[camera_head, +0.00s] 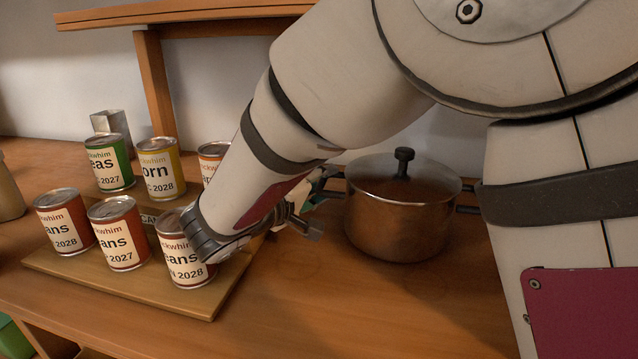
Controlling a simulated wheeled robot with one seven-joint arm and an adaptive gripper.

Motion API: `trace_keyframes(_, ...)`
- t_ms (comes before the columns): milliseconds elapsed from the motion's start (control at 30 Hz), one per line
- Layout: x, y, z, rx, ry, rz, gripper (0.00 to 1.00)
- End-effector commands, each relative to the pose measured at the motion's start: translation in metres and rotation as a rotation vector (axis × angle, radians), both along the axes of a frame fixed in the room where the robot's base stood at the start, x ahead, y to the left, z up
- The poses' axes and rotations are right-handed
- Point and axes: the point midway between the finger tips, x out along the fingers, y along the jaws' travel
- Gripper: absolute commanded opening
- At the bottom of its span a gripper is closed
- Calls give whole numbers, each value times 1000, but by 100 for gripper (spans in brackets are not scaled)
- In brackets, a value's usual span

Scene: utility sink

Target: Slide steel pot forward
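The steel pot (395,222) stands upright on the wooden counter, right of centre, with its lid on and a black knob on top. Dark handles stick out on its left and right sides. My gripper (314,206) is just left of the pot, near its left handle. My forearm hides much of the gripper, so I cannot tell whether its fingers are open or shut, or whether they touch the handle.
Several labelled cans, such as a bean can (118,235), stand on and behind a low wooden board (80,271) at left. A metal container (112,127) stands behind them. A wooden shelf (200,14) runs above. The counter (370,305) in front of the pot is clear.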

Motion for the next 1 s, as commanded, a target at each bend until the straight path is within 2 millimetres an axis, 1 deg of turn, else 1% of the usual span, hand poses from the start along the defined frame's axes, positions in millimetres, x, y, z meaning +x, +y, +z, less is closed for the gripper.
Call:
trace_keyframes(333,3,-2,0,0,0,1,35)
trace_keyframes(367,3,-2,0,0,0,1,30)
trace_keyframes(400,3,-2,0,0,0,1,21)
trace_keyframes(500,3,-2,0,0,0,1,0)
trace_keyframes(1000,5,-3,-2,0,1,-5,0)
